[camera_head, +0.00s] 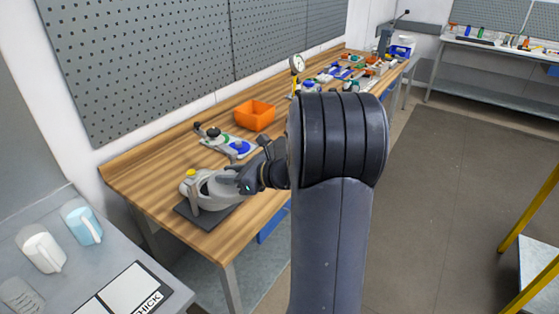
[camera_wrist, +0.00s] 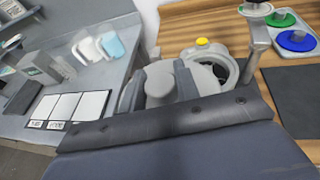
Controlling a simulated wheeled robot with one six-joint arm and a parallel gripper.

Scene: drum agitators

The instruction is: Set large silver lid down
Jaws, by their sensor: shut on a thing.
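The large silver lid (camera_head: 204,190) is a pale grey round part with a yellow knob on its upper side, over the wooden bench at its near left end. My gripper (camera_head: 246,179) reaches it from the right and is shut on its side. The lid is over a dark square mat (camera_head: 190,216); I cannot tell whether it touches the mat. In the wrist view the lid (camera_wrist: 212,53) shows beyond the grey fingers, with a dark round opening at its right. The fingertips are partly hidden there by the wrist housing.
A grey tray (camera_head: 214,141) with green and blue round parts and an orange bin (camera_head: 255,115) stand farther back. A grey side table (camera_head: 80,270) at lower left holds a white jug (camera_head: 42,252) and a blue jug (camera_head: 83,225). Small parts crowd the bench's far end.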

